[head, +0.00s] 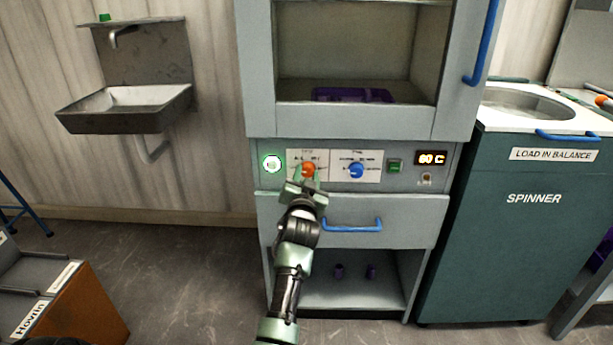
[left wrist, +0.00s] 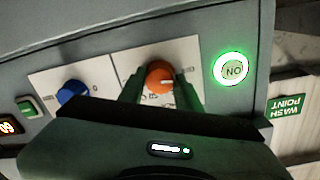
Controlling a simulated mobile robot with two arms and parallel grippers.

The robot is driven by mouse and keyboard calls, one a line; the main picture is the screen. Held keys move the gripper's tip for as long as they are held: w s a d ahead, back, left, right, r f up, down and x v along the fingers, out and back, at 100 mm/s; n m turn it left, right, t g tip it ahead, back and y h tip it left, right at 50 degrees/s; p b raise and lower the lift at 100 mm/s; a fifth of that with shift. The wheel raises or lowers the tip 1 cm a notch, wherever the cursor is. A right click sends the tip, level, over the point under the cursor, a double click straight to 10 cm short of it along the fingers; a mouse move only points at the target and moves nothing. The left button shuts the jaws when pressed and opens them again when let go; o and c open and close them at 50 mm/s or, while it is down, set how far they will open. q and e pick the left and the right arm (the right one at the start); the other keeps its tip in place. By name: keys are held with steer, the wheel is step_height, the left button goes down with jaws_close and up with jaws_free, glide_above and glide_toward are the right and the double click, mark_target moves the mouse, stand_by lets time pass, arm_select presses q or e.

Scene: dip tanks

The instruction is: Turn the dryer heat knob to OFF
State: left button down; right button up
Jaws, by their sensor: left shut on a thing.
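The dryer (head: 350,207) stands in front of me with a control panel across its middle. Its orange knob (head: 309,170) sits on a white label plate, left of the blue knob (head: 356,171). My left gripper (head: 308,176) reaches up to the panel and is shut on the orange knob. In the left wrist view the orange knob (left wrist: 159,78) lies between the two green fingers of my left gripper (left wrist: 162,90), with a pale pointer mark on its face. The label print around it is too small or covered to read. My right gripper is not in view.
A lit green round button (head: 272,163) is left of the orange knob. A small green switch (head: 394,166) and a display reading 60 C (head: 431,158) are on the right. A blue drawer handle (head: 351,225) is below. The spinner (head: 520,215) stands close on the right.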

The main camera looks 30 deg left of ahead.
arm_select(q)
steer(key=shift+f+n, duration=0.2)
steer(key=shift+n, duration=0.5)
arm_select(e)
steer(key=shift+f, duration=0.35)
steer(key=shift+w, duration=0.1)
arm_select(q)
steer(key=c, duration=1)
jaws_free()
steer(key=shift+c, duration=0.2)
steer(key=shift+o, duration=0.2)
steer(key=shift+r, duration=0.1)
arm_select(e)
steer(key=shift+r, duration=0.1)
arm_select(q)
steer(key=shift+s, duration=0.1)
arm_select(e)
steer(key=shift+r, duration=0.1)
